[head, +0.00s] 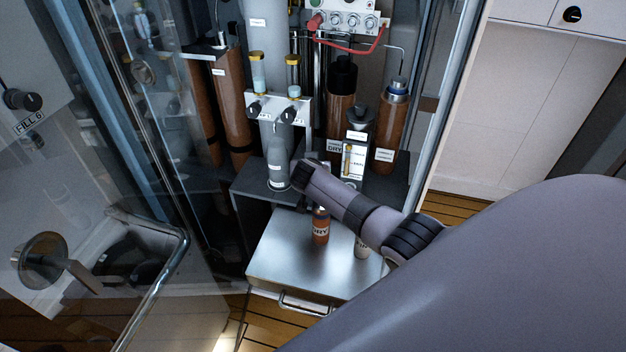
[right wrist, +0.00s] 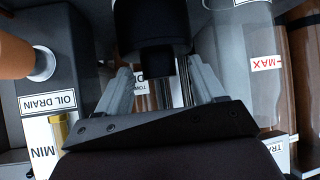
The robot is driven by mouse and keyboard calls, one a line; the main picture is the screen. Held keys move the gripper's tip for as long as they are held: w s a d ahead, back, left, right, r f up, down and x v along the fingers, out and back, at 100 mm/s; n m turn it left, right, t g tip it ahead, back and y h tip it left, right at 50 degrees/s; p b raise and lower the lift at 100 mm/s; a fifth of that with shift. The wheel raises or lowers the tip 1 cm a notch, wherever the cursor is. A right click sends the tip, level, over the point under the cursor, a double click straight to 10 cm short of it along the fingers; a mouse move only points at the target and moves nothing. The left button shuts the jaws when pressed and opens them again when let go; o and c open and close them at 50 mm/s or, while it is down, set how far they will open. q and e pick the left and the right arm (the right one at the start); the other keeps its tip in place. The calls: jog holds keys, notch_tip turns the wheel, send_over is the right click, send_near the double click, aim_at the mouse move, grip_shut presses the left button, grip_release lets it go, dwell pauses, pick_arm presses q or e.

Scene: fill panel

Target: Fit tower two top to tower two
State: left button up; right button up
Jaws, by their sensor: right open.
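Brown towers stand in the open cabinet in the head view. One (head: 340,112) wears a black top (head: 342,76). Another (head: 385,135) to its right shows a blue ring and metal neck (head: 397,90). I cannot read which is tower two, nor identify its top for certain. My right gripper (head: 303,176) is at the cabinet front, mostly hidden by its own wrist. In the right wrist view my right gripper (right wrist: 160,88) is open, with a dark cylindrical part (right wrist: 152,25) beyond and between its fingers. I cannot tell whether they touch it. My left gripper is not in view.
A metal tray (head: 290,262) in front holds a brown bottle (head: 320,228) and a pale bottle (head: 362,249). A grey cylinder (head: 276,160) stands left of my gripper. The oil drain box (right wrist: 50,75) is close on the left in the wrist view. A glass door (head: 95,200) stands left.

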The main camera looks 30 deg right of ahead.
grip_shut()
jog(key=shift+w+r, duration=0.1)
jog(key=shift+r, duration=0.1)
dwell(0.4)
